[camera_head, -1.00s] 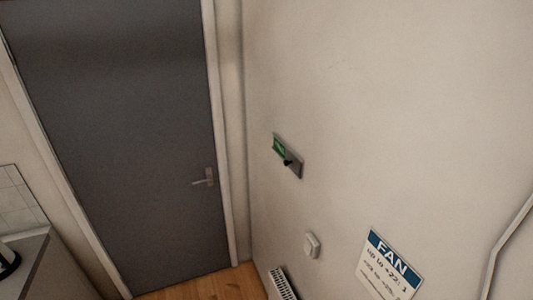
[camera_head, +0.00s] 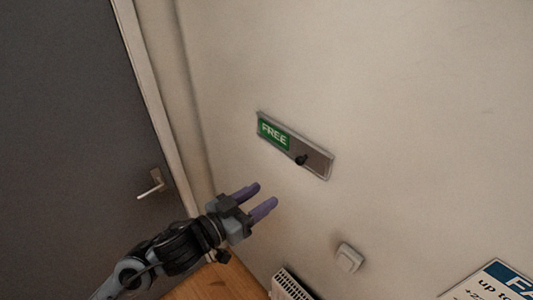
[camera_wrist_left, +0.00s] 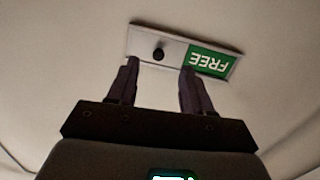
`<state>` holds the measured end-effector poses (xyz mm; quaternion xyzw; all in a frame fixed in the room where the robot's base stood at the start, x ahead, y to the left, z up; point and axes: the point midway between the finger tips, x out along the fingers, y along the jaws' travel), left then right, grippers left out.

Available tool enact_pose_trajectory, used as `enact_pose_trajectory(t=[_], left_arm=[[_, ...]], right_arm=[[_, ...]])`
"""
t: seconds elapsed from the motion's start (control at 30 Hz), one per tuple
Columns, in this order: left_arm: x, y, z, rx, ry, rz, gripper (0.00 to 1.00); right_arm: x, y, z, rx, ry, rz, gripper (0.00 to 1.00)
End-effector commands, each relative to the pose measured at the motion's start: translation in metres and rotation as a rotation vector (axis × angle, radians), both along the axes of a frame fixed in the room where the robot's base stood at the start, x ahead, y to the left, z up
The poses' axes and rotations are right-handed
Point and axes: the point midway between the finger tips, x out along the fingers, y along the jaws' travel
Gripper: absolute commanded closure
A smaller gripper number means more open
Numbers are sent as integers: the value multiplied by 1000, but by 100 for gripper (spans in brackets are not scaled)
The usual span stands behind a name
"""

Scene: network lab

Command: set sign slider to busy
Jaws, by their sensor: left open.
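The sign (camera_head: 318,164) is a narrow grey plate on the wall, with a green panel (camera_head: 273,132) reading FREE at its left end. My left gripper (camera_head: 257,198) is open and empty, below and left of the knob, with purple fingers pointing toward the wall. In the left wrist view the sign appears upside down beyond the fingertips (camera_wrist_left: 159,66), with the knob (camera_wrist_left: 158,54) between them in the picture and the green panel (camera_wrist_left: 210,60) at the right. My right gripper is out of view.
A light switch (camera_head: 349,257) sits on the wall below the sign. A white vent or radiator (camera_head: 290,285) is at the bottom. A grey door with a lever handle (camera_head: 152,184) stands at left. The wall around the sign is clear.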

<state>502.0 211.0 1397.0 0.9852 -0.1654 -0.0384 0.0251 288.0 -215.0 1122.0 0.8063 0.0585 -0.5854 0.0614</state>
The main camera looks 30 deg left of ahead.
Motion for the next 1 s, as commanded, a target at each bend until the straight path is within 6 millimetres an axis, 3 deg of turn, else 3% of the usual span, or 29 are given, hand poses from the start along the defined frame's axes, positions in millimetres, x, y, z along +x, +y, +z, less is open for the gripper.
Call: enact_pose_trajectory(t=[0.3,1.0], left_arm=[[15,4,27,37,-87,4,50],[104,-27,28,37,-86,4,50]], right_arm=[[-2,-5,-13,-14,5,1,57],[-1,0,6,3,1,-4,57]])
